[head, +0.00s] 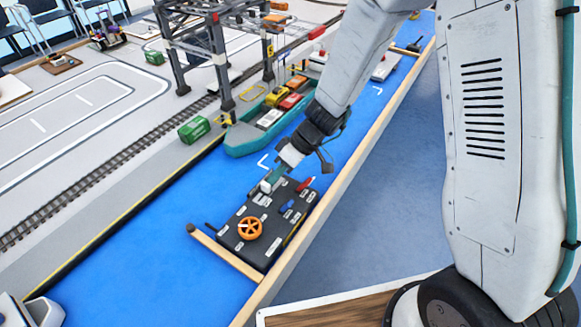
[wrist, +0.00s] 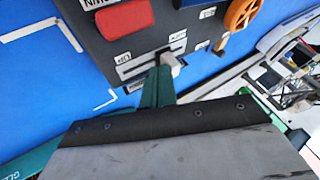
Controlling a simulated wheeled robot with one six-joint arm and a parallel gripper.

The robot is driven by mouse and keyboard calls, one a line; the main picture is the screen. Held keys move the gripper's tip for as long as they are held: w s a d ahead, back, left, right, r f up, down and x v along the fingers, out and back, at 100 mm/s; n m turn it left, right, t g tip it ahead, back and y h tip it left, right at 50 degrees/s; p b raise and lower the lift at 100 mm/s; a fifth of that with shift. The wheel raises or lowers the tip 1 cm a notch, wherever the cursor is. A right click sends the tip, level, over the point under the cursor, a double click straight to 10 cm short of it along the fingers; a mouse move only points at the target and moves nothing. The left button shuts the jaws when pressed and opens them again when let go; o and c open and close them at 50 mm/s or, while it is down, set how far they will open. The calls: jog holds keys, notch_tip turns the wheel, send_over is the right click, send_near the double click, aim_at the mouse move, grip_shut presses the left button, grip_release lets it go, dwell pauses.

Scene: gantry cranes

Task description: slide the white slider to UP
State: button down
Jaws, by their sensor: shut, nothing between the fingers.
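The dark control panel (head: 236,243) lies on the blue strip and also shows in the wrist view (wrist: 100,52). In the wrist view, the white slider knob (wrist: 173,62) is at a light slot (wrist: 137,68) that runs across the panel. Small white labels lie beside the slot; one at its left side seems to read UP, upside down. My gripper (wrist: 160,74) is shut and empty, its green fingertips just left of the knob; I cannot tell whether they touch it.
The panel also carries an orange wheel (head: 249,229), a red part (head: 305,184) and a blue part (head: 287,206). A wooden rail (head: 225,252) lies along its near side. A teal ship (head: 243,139) with containers and a crane stand beyond. Blue floor left of the panel is clear.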

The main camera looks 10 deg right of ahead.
aim_at(265, 186)
jog(key=shift+s+a, duration=1)
jog(key=shift+a, duration=0.15)
jog(key=shift+s, duration=0.1)
jog(key=w+d, duration=0.3)
jog(key=shift+w+d+r, duration=0.25)
jog(key=shift+w+r, duration=0.05)
jog(key=shift+r, duration=0.05)
jog(key=v, duration=0.9)
jog(key=shift+s+r, duration=0.1)
dwell(2.8)
